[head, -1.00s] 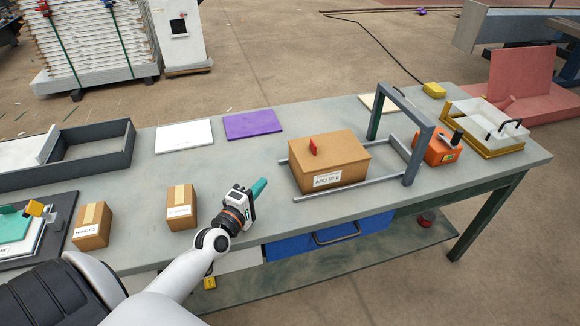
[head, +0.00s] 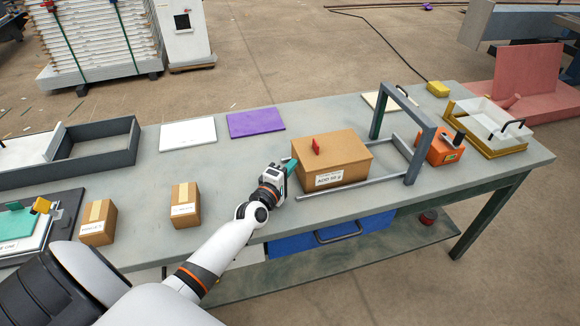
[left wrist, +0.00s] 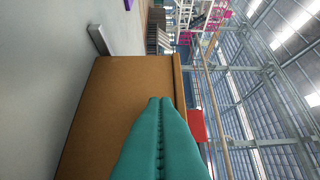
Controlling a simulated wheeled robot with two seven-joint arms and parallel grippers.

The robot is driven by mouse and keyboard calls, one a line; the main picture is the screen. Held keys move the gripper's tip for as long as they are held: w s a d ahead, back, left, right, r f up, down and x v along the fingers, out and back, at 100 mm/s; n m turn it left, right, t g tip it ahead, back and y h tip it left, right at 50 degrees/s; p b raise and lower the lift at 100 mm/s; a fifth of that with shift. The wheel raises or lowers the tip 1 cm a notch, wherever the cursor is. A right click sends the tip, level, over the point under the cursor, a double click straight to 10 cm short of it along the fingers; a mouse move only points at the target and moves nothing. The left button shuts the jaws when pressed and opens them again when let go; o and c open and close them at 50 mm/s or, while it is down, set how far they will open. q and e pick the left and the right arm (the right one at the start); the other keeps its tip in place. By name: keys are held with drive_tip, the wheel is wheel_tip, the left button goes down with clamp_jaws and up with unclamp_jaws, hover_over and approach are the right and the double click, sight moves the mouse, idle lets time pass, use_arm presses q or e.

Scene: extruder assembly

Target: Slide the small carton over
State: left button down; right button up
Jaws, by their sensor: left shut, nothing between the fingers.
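Two smaller brown cartons, a left one (head: 97,228) and a right one (head: 184,213), stand upright further left with pale tape on top. My left gripper (head: 291,165) is shut and empty, its teal fingers at the left side of the labelled carton. In the left wrist view the shut fingertips (left wrist: 160,101) lie in front of the carton's brown face (left wrist: 100,105); I cannot tell whether they touch. My right gripper is not in view.
A grey arch (head: 425,150) stands over the rails right of the labelled carton. Beyond it are an orange device (head: 437,152) and a yellow-rimmed tray (head: 490,146). A purple sheet (head: 256,123) and a white sheet (head: 188,133) lie at the back.

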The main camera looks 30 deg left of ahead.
sight(348, 156)
use_arm(q)
drive_tip(key=w+d+b, duration=0.1)
drive_tip(key=w+d, duration=0.3)
drive_tip(key=w+d+b, duration=0.1)
drive_tip(key=w+d, duration=0.2)
drive_tip(key=w, duration=0.2)
drive_tip(key=w+d, duration=0.4)
drive_tip(key=shift+w+d+b, duration=0.2)
drive_tip(key=shift+d+b, duration=0.1)
drive_tip(key=shift+b, duration=0.1)
drive_tip(key=shift+s, duration=0.1)
